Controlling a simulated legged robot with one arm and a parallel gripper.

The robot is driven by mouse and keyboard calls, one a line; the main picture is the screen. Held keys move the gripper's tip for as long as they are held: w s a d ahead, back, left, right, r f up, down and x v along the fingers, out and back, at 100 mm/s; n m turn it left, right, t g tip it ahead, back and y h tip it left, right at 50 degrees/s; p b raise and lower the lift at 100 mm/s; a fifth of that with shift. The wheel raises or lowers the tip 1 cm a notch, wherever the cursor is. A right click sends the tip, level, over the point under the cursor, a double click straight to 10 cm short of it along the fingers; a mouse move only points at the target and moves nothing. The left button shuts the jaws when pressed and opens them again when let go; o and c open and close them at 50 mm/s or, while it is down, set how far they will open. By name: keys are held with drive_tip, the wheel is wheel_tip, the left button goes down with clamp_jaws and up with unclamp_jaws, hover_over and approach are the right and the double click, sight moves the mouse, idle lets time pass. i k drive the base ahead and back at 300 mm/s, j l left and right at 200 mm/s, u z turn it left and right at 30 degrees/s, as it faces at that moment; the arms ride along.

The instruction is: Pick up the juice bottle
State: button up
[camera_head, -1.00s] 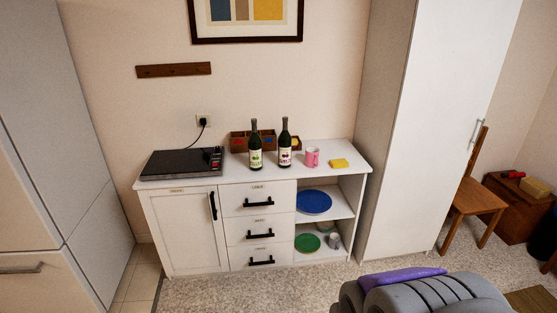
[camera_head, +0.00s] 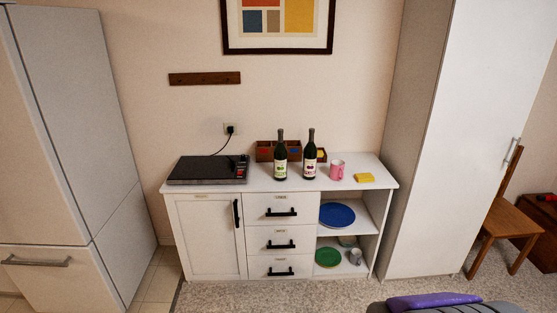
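Two dark bottles stand upright side by side on the white cabinet top. The left bottle (camera_head: 280,157) has a pale label with green on it. The right bottle (camera_head: 310,155) has a pale label with dark red marks. The label text is too small to read, so I cannot tell which is the juice bottle. My gripper is not in view.
The white cabinet (camera_head: 210,238) also bears a black hotplate (camera_head: 207,169), wooden box (camera_head: 265,150), pink mug (camera_head: 337,170) and yellow sponge (camera_head: 364,178). Its open shelves hold a blue plate (camera_head: 337,215) and green plate (camera_head: 327,257). A grey ribbed object (camera_head: 450,307) is in the foreground.

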sight(280, 151)
drive_tip(key=i+l+u, duration=0.2)
drive_tip(key=i, duration=0.55)
drive_tip(key=i+l+u, duration=0.2)
drive_tip(key=i+l, duration=0.35)
drive_tip(key=i, duration=0.15)
drive_tip(key=i+l+u, duration=0.2)
drive_tip(key=i+l, duration=0.35)
drive_tip(key=i, duration=0.1)
